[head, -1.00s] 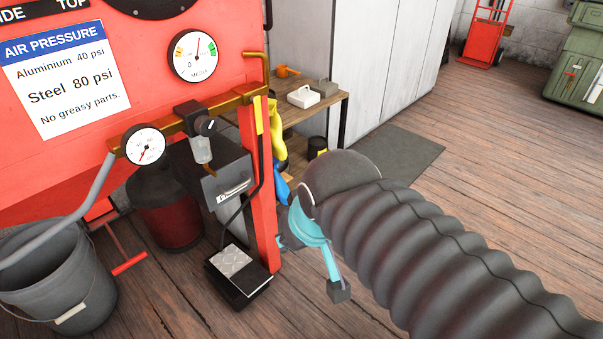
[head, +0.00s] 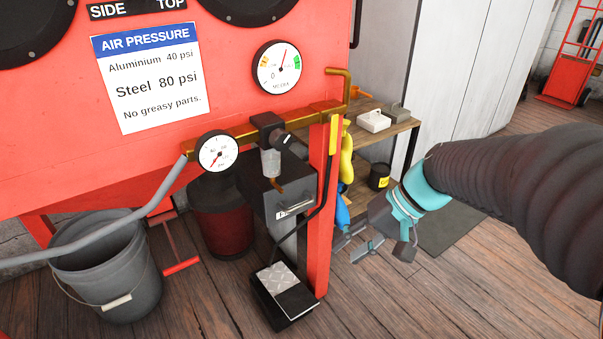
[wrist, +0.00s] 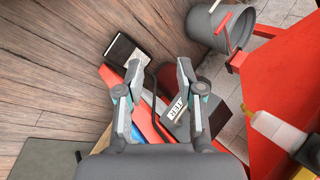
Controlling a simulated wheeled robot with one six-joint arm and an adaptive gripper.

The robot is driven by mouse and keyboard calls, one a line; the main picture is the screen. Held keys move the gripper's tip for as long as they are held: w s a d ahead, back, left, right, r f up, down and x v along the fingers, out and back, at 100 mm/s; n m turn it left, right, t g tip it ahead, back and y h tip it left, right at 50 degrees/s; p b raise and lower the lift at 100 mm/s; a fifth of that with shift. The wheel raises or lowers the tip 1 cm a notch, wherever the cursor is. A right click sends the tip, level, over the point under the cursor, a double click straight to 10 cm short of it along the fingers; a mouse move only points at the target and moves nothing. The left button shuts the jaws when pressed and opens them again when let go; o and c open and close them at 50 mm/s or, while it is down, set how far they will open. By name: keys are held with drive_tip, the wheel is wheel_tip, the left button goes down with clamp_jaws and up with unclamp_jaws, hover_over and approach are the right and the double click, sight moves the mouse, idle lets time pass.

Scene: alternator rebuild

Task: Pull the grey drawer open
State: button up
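The grey drawer (head: 292,210) is the front of a dark grey box under the brass pipe of the red cabinet. It has a small handle and a white label, and it looks closed.
A red post (head: 319,220) with a black hose stands beside the drawer. A black foot pedal (head: 285,298) lies on the floor below. A grey bucket (head: 108,275) and a dark red canister (head: 222,225) stand left. A wooden bench (head: 385,135) is behind; the floor at front right is clear.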

drive_tip(key=w+f+m+y+b, duration=0.1)
drive_tip(key=w+f+y, duration=0.3)
drive_tip(key=w, duration=0.6)
drive_tip(key=m+t+y, duration=0.2)
drive_tip(key=t+y, duration=0.1)
drive_tip(key=y, duration=0.2)
approach(304, 206)
drive_tip(key=x, duration=1.1)
drive_tip(key=shift+b, duration=0.3)
clamp_jaws()
